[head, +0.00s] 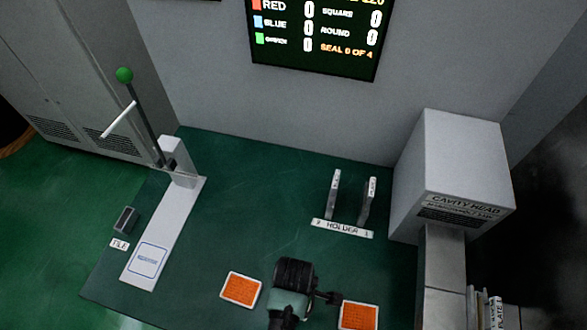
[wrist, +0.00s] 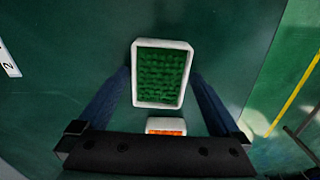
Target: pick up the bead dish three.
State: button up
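In the wrist view a white-rimmed dish of green beads (wrist: 161,73) lies on the green table, between and beyond my two fingers. My gripper (wrist: 160,82) is open, with one dark blue finger on each side of this dish; I cannot tell whether they touch it. Part of an orange-filled dish (wrist: 166,126) shows nearer the palm. In the head view my gripper (head: 300,275) hides the green dish. Two orange-filled dishes stand left (head: 241,289) and right (head: 359,316) of it. No number shows on any dish, so I cannot tell which is three.
A holder (head: 342,228) with two upright plates stands behind my gripper. A white cavity head box (head: 455,165) is at the right. A lever with a green knob (head: 124,75) and a white base strip (head: 165,235) are at the left. The table's middle left is clear.

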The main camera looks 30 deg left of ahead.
jog(key=c, duration=1.2)
jog(key=shift+r, duration=0.1)
